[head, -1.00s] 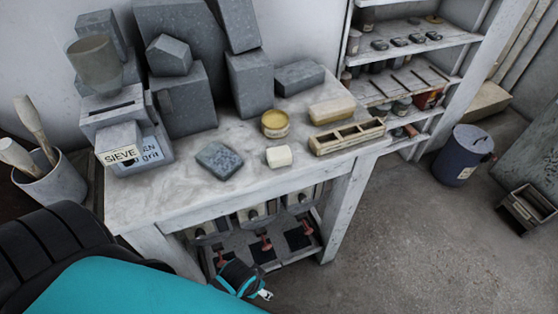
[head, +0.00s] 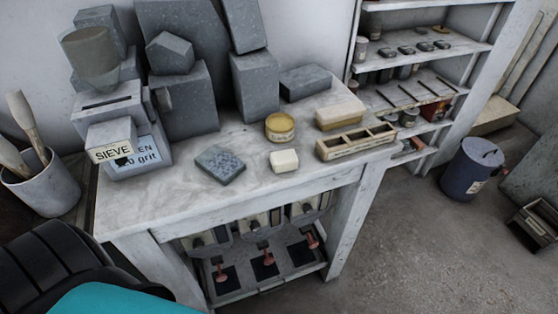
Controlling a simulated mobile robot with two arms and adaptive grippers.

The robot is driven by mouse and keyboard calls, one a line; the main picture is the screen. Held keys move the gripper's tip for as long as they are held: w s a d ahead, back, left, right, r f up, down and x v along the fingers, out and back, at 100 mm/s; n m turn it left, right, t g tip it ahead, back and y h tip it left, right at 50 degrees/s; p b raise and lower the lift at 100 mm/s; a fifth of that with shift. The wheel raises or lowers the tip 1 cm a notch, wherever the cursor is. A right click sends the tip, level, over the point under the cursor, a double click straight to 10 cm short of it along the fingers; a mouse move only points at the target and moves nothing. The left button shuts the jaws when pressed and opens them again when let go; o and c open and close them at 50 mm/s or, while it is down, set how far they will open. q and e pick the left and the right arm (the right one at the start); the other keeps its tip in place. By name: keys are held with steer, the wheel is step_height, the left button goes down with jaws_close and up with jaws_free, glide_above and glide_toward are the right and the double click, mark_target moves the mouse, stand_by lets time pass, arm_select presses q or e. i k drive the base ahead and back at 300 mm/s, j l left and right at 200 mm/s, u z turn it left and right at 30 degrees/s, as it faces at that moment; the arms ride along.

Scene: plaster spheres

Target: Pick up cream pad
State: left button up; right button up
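A small cream block (head: 284,160) lies near the front edge of the white-grey worktable (head: 150,200). A larger cream, rounded block (head: 340,116) lies farther back, behind a wooden divided tray. I cannot tell for sure which of the two is the cream pad. Both lie free, with nothing touching them from above. A teal and black part of my arm shows at the bottom left. Neither of my grippers is in view.
A blue-grey speckled block (head: 220,165), a yellow round tin (head: 280,127) and the divided tray (head: 356,141) surround the small cream block. Grey stone blocks (head: 183,101) and the sieve device (head: 112,137) stand behind. The table's front left is bare.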

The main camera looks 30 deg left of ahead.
mark_target(287, 159)
steer(key=i+j+u, duration=0.45)
steer(key=u, duration=0.25)
steer(key=i, duration=0.05)
